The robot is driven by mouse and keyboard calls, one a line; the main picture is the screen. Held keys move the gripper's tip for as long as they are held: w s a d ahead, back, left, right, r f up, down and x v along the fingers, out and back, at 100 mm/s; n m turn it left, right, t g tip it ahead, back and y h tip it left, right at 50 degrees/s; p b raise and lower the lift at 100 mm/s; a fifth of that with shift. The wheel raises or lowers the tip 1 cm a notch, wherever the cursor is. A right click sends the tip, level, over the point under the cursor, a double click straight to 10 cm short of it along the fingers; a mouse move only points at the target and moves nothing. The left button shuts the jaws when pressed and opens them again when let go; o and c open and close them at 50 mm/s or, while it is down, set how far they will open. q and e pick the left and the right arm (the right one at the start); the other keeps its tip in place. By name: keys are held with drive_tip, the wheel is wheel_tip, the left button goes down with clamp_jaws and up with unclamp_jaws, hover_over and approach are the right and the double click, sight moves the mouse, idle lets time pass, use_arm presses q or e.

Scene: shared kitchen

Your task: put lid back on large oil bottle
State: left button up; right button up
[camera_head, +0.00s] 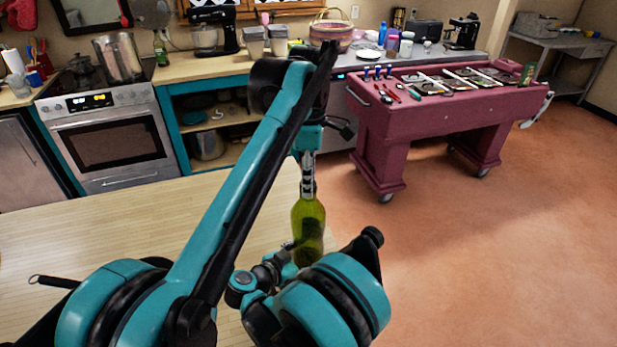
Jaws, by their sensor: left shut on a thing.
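The large oil bottle (308,222) is yellow-green glass and stands upright near the right end of the light wooden table, with its lower part partly behind my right arm. My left gripper (308,185) points straight down right at the bottle's neck and is shut. The lid is too small and covered by the fingers to make out clearly; it appears to be between them at the top of the bottle. I cannot tell whether it touches the bottle's mouth. My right gripper (287,252) is low beside the bottle's base, mostly hidden by its own arm, so its jaws cannot be read.
The wooden table (110,235) is bare on the left. Behind it stand an oven (110,140) with pots and a counter with jars and a basket (331,32). A maroon cart (440,110) with tools stands back right. The orange floor at right is clear.

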use_arm(q)
drive_tip(key=shift+f, duration=0.4)
